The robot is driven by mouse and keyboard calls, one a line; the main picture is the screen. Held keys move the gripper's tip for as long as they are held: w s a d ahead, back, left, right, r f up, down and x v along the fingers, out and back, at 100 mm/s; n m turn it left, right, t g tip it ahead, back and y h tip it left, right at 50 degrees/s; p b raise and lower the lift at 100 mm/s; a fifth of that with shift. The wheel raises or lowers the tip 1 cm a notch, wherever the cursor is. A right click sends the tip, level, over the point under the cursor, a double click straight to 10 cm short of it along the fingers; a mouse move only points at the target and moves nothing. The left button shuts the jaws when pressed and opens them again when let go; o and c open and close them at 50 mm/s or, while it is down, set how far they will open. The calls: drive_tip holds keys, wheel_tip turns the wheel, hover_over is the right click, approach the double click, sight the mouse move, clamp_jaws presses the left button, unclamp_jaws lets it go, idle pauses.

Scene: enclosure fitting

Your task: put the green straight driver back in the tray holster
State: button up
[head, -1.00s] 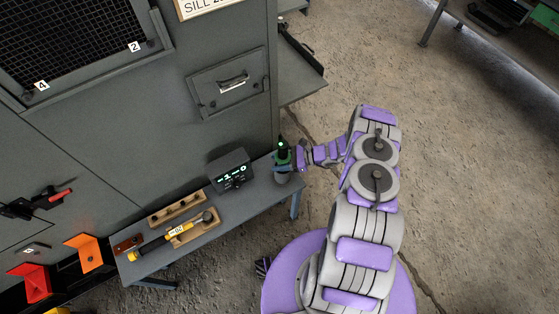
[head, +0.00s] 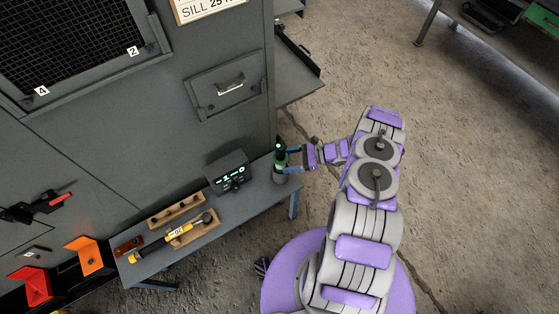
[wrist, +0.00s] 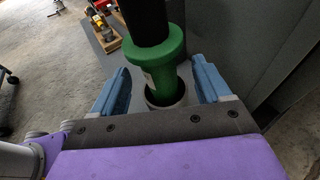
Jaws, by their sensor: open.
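The green straight driver (head: 280,155) stands upright at the right end of the grey bench tray (head: 255,199). In the wrist view the green driver (wrist: 154,62) has a black upper part, and its lower end sits in the round opening of a grey holster (wrist: 164,102). The holster also shows in the head view (head: 279,177) below the green body. My gripper (head: 289,159) is at the driver from the right. In the wrist view my gripper (wrist: 160,85) has its blue fingers apart on either side of the driver, with gaps visible.
A small box with a lit display (head: 228,172) stands left of the driver. A yellow tool (head: 172,237) and a wooden block with holes (head: 177,211) lie further left. The grey cabinet (head: 215,120) rises behind the bench. Open floor lies to the right.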

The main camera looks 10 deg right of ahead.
drive_tip(key=p+v, duration=0.2)
drive_tip(key=v, duration=1)
drive_tip(key=shift+d, duration=0.3)
drive_tip(key=shift+s, duration=0.1)
drive_tip(key=s+a+r+n+g+h, duration=0.15)
drive_tip(key=a+r+n, duration=0.3)
drive_tip(key=r, duration=0.55)
drive_tip(key=a+r+n+g+h, duration=0.1)
drive_tip(key=a+r+n+g, duration=0.2)
drive_tip(key=a+r, duration=0.5)
drive_tip(key=a+r+n+g+h, duration=0.1)
drive_tip(key=a+r+n+g, duration=0.15)
drive_tip(key=r, duration=0.95)
drive_tip(key=s+a+r+n+h, duration=0.3)
drive_tip(key=s+a+r+n, duration=0.1)
drive_tip(key=s+r, duration=0.25)
drive_tip(key=s+d+r+n+t+h, duration=0.1)
drive_tip(key=s+d+r+n+h, duration=0.1)
drive_tip(key=s, duration=0.9)
drive_tip(key=s+d+r+n+t+h, duration=0.1)
drive_tip(key=s+r+n+h, duration=0.3)
drive_tip(key=s, duration=0.8)
drive_tip(key=shift+d+r+h, duration=0.2)
drive_tip(key=shift+d+h, duration=0.15)
drive_tip(key=shift+h, duration=0.6)
